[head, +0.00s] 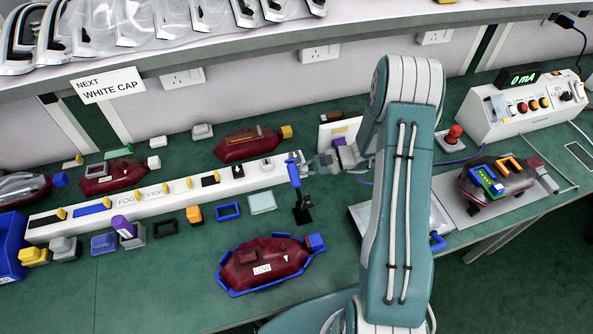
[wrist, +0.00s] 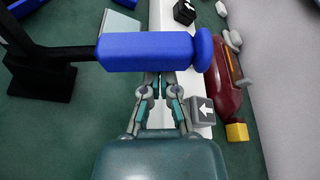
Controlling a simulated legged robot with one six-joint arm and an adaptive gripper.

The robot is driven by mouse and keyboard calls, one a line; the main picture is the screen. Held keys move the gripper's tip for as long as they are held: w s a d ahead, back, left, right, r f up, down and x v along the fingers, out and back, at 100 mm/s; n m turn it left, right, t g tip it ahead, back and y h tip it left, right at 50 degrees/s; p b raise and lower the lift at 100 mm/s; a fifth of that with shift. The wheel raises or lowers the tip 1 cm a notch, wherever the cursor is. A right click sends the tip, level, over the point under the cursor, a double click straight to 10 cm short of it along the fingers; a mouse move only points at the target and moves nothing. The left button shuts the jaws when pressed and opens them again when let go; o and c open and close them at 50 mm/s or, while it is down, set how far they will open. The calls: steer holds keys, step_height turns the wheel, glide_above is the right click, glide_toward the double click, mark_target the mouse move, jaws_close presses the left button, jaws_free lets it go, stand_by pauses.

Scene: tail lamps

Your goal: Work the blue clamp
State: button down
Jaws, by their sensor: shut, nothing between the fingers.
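The blue clamp's handle (head: 293,173) stands nearly upright above its black base (head: 302,214), at the right end of the long white bar. In the wrist view the blue handle (wrist: 150,51) lies across the picture, with a black arm running left to the black base (wrist: 42,78). My gripper (head: 314,166) is just right of the handle, shut and empty. In the wrist view my gripper's fingertips (wrist: 162,84) reach the handle's lower edge and are partly hidden behind it. I cannot tell whether they touch it.
The white bar (head: 130,210) carries small coloured parts. A red lamp in a blue frame (head: 264,267) lies in front. Another red lamp (head: 247,144) lies behind the bar. A control box (head: 520,105) and a red lamp with a green board (head: 495,185) are at right.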

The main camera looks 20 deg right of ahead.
steer(key=shift+r, duration=0.15)
steer(key=s+r+n+t+y, duration=0.1)
steer(key=s+r+n+t, duration=0.1)
steer(key=s+r+n, duration=0.3)
steer(key=shift+s+n+t, duration=0.3)
steer(key=shift+n+t, duration=0.1)
steer(key=shift+n, duration=0.5)
steer(key=shift+s+r+y, duration=0.1)
steer(key=shift+y, duration=0.2)
stand_by(0.3)
